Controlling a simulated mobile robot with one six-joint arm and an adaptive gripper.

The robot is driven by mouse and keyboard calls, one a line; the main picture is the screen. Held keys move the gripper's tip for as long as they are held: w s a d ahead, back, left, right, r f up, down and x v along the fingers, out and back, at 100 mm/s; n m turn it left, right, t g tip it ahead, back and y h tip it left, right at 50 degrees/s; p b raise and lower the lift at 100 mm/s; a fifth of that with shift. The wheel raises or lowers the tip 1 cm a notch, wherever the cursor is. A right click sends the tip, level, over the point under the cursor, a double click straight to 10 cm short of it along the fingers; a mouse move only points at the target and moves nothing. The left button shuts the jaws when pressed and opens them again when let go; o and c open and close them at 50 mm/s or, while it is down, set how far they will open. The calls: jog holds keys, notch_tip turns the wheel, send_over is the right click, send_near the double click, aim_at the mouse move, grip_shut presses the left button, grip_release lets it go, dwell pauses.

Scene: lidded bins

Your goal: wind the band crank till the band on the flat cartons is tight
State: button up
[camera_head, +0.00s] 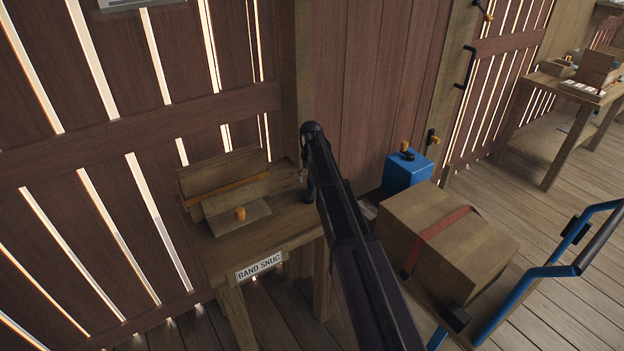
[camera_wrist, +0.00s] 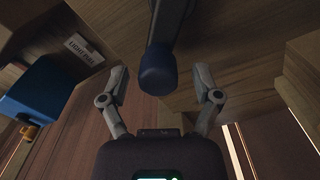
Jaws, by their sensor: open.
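The flat cartons (camera_head: 222,168) stand at the back of a small wooden bench at left-centre in the head view. An orange band (camera_head: 230,188) runs across them. An orange knob (camera_head: 240,213) shows in front of them. In the wrist view my gripper (camera_wrist: 160,73) is open, one finger on either side of a dark handle with a rounded blue grip (camera_wrist: 158,78). The fingers look apart from the grip. I cannot tell for sure that this is the band crank's handle. In the head view my arm hides most of the bench's right end.
The bench bears a "BAND SNUG" label (camera_head: 259,266). To the right stand a blue box (camera_head: 407,172) with an orange knob on top and a large strapped carton (camera_head: 470,245) on a blue-handled cart (camera_head: 520,290). A slatted wall closes the back. Open floor lies at far right.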

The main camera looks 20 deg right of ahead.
jog(key=shift+a, duration=0.1)
